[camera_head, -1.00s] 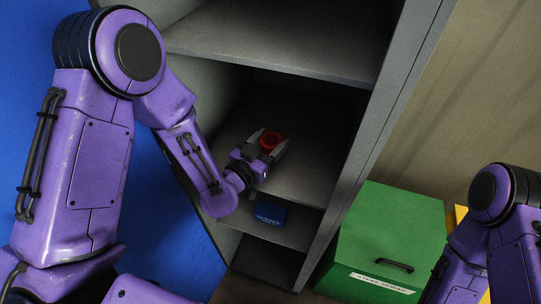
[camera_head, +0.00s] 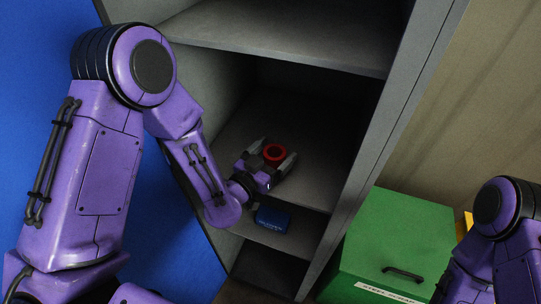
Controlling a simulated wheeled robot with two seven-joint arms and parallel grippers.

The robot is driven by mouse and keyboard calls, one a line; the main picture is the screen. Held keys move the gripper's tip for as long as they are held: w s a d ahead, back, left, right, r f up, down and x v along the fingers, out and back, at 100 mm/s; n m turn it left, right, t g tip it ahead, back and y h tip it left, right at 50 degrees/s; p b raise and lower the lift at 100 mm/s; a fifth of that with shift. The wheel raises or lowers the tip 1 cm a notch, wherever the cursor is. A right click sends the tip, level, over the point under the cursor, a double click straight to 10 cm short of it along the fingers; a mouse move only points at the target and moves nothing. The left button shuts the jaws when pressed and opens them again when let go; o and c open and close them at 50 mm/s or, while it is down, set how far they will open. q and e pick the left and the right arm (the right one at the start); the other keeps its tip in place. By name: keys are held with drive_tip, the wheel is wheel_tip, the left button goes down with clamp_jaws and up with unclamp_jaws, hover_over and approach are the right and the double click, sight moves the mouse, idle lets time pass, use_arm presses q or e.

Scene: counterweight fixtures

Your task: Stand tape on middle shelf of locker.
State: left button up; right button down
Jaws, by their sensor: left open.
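The red roll of tape (camera_head: 275,146) is on the middle shelf (camera_head: 312,188) of the grey locker, near the front. Its round opening faces up toward the camera; whether it fully touches the shelf is hard to tell. My left gripper (camera_head: 273,158) reaches into this compartment from the left. Its jaws are open, one finger on each side of the tape. My right gripper is out of the picture; only part of my right arm shows at the lower right.
A blue box (camera_head: 273,219) lies on the lower shelf (camera_head: 292,242), below my left gripper. The upper shelf (camera_head: 290,50) overhangs the compartment. The locker's right side wall (camera_head: 385,140) bounds it. A green cabinet (camera_head: 395,235) stands to the right. The middle shelf's back is clear.

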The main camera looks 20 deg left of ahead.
sight(268, 161)
use_arm(q)
drive_tip(key=b+v, duration=0.2)
drive_tip(key=v, duration=0.1)
drive_tip(key=shift+s+a+f+b, duration=0.15)
drive_tip(key=shift+s+b, duration=0.15)
drive_tip(key=shift+s, duration=0.05)
drive_tip(key=p+v, duration=0.7)
drive_tip(key=v, duration=0.1)
drive_tip(key=shift+s+r, duration=0.15)
drive_tip(key=shift+r, duration=0.2)
drive_tip(key=shift+f, duration=0.1)
